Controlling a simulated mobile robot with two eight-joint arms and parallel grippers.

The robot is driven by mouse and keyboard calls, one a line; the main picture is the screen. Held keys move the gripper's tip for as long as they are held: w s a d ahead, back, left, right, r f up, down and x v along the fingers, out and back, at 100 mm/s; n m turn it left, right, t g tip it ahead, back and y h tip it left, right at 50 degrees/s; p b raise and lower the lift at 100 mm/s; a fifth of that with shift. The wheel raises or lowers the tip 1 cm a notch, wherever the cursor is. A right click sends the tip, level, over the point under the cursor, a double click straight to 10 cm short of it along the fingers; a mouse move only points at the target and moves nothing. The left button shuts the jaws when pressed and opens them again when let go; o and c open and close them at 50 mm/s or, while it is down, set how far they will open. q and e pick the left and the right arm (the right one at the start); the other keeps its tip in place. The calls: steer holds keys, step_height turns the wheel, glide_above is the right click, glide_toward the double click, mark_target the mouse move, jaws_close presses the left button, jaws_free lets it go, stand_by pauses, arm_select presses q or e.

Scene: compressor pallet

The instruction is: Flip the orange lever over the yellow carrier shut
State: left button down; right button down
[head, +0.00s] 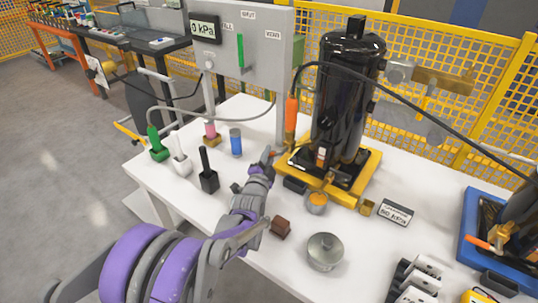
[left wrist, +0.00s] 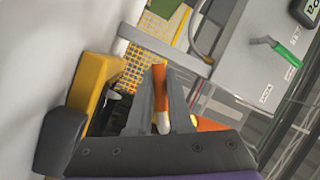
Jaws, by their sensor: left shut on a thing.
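The yellow carrier (head: 368,163) sits on the white table under a tall black compressor (head: 345,95). Its yellow edge also shows in the left wrist view (left wrist: 95,80). The orange lever (left wrist: 159,80) stands between the two grey fingers of my left gripper (left wrist: 161,100) in the left wrist view. The gripper is shut on it. In the head view, my left gripper (head: 271,155) is at the left corner of the carrier, and the lever there is small and mostly hidden by the fingers. My right gripper is not in view.
An orange-handled tool (head: 291,115) on a black hose stands just behind my gripper. Green, white and black holders (head: 209,181) and a blue can (head: 236,142) stand to the left. A metal pot (head: 325,252) and brown block (head: 281,227) are in front. A blue carrier (head: 470,220) is at right.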

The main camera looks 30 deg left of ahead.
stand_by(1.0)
arm_select(q)
steer(key=shift+a+r+m+t+b, duration=0.15)
steer(key=shift+r+m+t+b, duration=0.15)
steer(key=shift+m, duration=0.35)
steer(key=shift+a+r+m+t+b, duration=0.15)
steer(key=shift+m+t+b, duration=0.1)
steer(key=shift+m, duration=0.4)
steer(key=shift+r+m+t+b, duration=0.15)
steer(key=shift+r+m+t, duration=0.25)
steer(key=shift+m, duration=0.5)
steer(key=shift+r+m+t+b, duration=0.15)
steer(key=shift+r+m+t, duration=0.2)
steer(key=shift+m, duration=0.55)
steer(key=shift+r, duration=0.1)
steer(key=c, duration=0.8)
jaws_free()
steer(key=shift+c, duration=0.2)
